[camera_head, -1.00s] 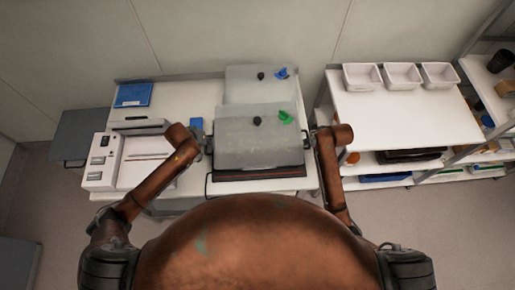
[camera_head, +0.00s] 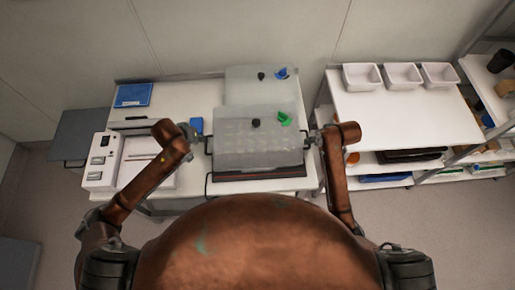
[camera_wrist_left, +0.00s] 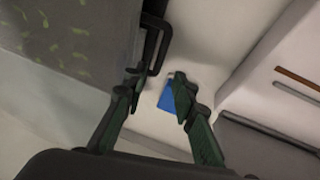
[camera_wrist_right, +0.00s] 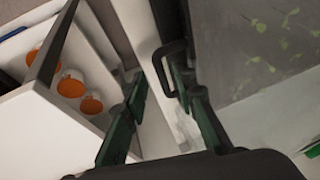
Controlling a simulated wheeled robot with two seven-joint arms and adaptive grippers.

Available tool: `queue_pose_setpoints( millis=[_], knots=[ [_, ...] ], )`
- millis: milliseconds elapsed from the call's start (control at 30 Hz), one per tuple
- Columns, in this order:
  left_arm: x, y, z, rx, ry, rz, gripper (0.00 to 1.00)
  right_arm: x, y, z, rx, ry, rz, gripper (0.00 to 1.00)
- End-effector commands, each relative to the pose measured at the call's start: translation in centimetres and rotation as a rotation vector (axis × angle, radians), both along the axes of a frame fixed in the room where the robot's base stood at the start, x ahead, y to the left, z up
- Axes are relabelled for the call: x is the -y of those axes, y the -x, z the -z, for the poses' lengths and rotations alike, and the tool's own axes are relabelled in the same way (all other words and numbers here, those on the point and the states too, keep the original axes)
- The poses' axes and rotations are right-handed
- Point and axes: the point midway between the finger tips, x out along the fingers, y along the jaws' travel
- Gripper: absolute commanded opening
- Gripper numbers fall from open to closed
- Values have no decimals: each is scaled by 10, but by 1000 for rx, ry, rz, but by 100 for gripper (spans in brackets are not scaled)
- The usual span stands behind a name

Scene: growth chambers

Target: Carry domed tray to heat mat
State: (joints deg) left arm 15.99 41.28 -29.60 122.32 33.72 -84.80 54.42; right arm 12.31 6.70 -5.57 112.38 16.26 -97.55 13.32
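The front domed tray (camera_head: 240,150) has a cloudy clear dome with a dark knob and a green tag. It rests level on the dark heat mat (camera_head: 258,175), whose front edge with a reddish line shows below it. My left gripper (camera_head: 195,131) is open and empty, just left of the tray; its black left handle (camera_wrist_left: 153,45) is close to one fingertip in the left wrist view. My right gripper (camera_head: 309,139) is open at the tray's right side, with the right handle (camera_wrist_right: 164,75) close to its fingertips in the right wrist view. Plant specks show faintly through the dome.
A second domed tray (camera_head: 240,90) with a blue tag stands directly behind. A white device (camera_head: 101,160) and a blue pad (camera_head: 133,95) are at left, with a small blue object (camera_head: 196,125) beside the tray. A white-topped table (camera_head: 400,115) with white bins stands right, across a narrow gap.

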Motion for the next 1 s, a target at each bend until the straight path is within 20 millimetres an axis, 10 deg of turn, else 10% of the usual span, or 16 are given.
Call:
queue_pose_setpoints(
  millis=[400,1000],
  knots=[
    [0,0,0,0,0,0,25,14,25,-63,0,0,-2,25],
    [0,0,0,1,0,0,25,15,27,-68,-1,0,-1,25]
  ],
)
